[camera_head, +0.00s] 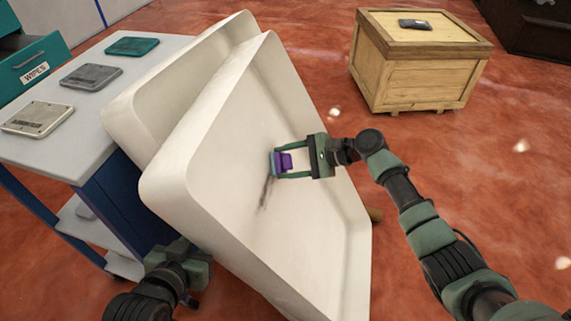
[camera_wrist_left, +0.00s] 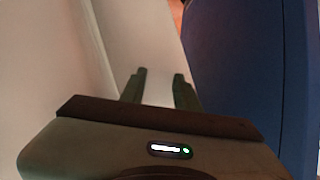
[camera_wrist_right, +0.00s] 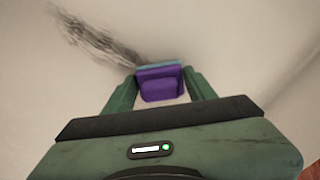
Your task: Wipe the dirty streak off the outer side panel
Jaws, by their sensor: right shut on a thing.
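The outer side panel (camera_head: 300,215) is a large cream tray-shaped panel, tilted, in front of a second similar panel (camera_head: 190,80). A dark streak (camera_head: 264,193) marks its inner face; it also shows in the right wrist view (camera_wrist_right: 95,38). My right gripper (camera_head: 279,163) is shut on a purple wiping block (camera_wrist_right: 160,88) with a teal face. The block is at the streak's upper end and appears to touch the panel. My left gripper (camera_wrist_left: 158,82) is open and empty, fingers apart beside a pale surface; its fingertips are hidden in the head view.
A wooden crate (camera_head: 420,75) with a dark flat item on top stands at the back right. The red floor between panel and crate is clear.

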